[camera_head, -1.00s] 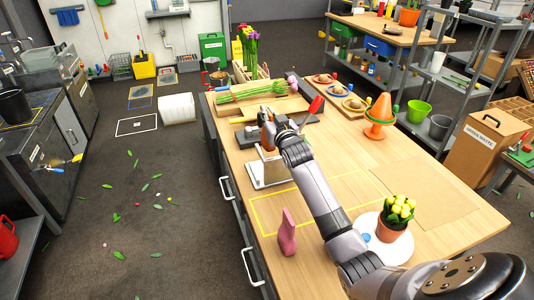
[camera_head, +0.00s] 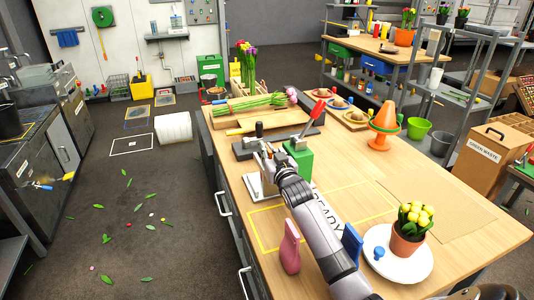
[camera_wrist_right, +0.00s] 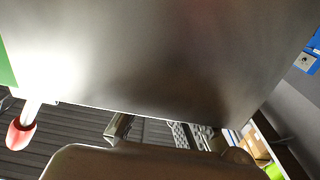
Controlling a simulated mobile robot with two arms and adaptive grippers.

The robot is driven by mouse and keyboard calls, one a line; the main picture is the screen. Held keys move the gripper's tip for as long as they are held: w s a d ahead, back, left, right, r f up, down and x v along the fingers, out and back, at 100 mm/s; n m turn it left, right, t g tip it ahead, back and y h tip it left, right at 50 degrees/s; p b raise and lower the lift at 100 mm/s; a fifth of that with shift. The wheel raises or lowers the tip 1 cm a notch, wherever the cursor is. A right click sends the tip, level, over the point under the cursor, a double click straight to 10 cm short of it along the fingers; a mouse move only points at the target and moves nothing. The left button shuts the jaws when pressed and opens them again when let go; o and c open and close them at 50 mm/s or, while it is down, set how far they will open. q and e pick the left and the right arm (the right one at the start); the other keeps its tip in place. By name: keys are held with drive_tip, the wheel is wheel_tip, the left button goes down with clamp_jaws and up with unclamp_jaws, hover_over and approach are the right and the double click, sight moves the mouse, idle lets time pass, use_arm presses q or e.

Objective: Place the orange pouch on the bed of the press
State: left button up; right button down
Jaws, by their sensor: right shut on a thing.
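The press stands on the wooden bench, with a green body (camera_head: 300,163), a red-tipped lever (camera_head: 318,110) and a pale metal base (camera_head: 254,187). My right gripper (camera_head: 264,155) is at the press, left of the green body, and is shut. The arm hides most of what it holds in the head view. In the right wrist view a shaded brown-orange shape (camera_wrist_right: 140,163), seemingly the orange pouch, fills the lower edge, close to a broad grey metal surface (camera_wrist_right: 170,60). I cannot tell whether it touches the bed. My left gripper is out of view.
A pink pouch (camera_head: 290,250) and a blue pouch (camera_head: 352,243) stand near the yellow-outlined area. A potted plant (camera_head: 409,228) sits on a white plate (camera_head: 376,272). Tulips (camera_head: 255,102) lie behind the press.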

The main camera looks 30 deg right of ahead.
drive_tip(key=shift+s, duration=0.1)
drive_tip(key=c, duration=1.7)
unclamp_jaws()
drive_tip(key=shift+f, duration=0.1)
drive_tip(key=shift+r, duration=0.25)
drive_tip(key=v, duration=1.2)
drive_tip(key=shift+f, duration=0.15)
